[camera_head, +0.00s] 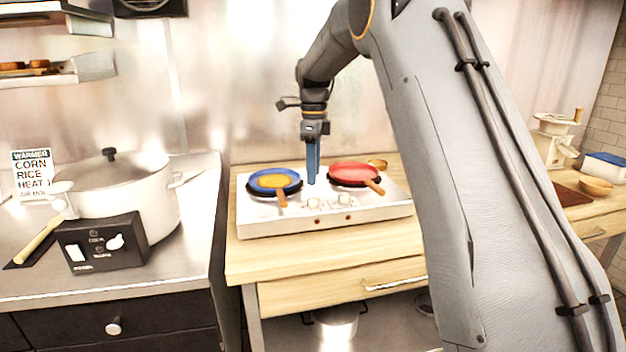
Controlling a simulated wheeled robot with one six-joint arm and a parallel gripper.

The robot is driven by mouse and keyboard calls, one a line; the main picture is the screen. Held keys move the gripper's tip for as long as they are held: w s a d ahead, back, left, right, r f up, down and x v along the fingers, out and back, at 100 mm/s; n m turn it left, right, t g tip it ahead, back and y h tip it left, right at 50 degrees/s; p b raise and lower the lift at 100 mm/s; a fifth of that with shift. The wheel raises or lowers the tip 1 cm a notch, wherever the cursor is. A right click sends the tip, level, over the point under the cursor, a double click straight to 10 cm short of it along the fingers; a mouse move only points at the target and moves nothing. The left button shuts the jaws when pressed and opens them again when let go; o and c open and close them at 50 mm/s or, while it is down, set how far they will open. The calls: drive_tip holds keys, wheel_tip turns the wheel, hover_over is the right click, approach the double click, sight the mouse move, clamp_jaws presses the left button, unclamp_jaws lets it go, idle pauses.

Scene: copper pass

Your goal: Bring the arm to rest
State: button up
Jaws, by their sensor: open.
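My gripper (313,176) points straight down above the white two-burner stove (262,223), between the two pans. Its blue fingers look empty. My arm comes in from the right and hides part of the counter behind it. A blue pan (262,189) with something yellow in it sits on the left burner. A red pan (352,171) sits on the right burner, its brown handle pointing toward the front right. Whether the fingertips touch the stove I cannot tell.
A white rice cooker (152,200) stands on the steel counter at the left, beside a warmer sign (32,174). A small wooden bowl (377,163) is behind the red pan. A grinder (553,140) and another bowl (596,187) stand at the right. The wooden counter's front strip is clear.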

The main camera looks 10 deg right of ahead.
drive_tip(key=s+f+n, duration=0.4)
drive_tip(key=s+n, duration=0.3)
drive_tip(key=s, duration=0.5)
drive_tip(key=s+f+n, duration=0.5)
drive_tip(key=s+n, duration=0.3)
drive_tip(key=s, duration=0.4)
drive_tip(key=s+f+n, duration=0.5)
drive_tip(key=s+n, duration=0.2)
drive_tip(key=s, duration=0.5)
drive_tip(key=shift+s+a+n+t, duration=0.15)
drive_tip(key=shift+s+n+t, duration=0.15)
drive_tip(key=shift+t, duration=0.1)
drive_tip(key=shift+w, duration=0.1)
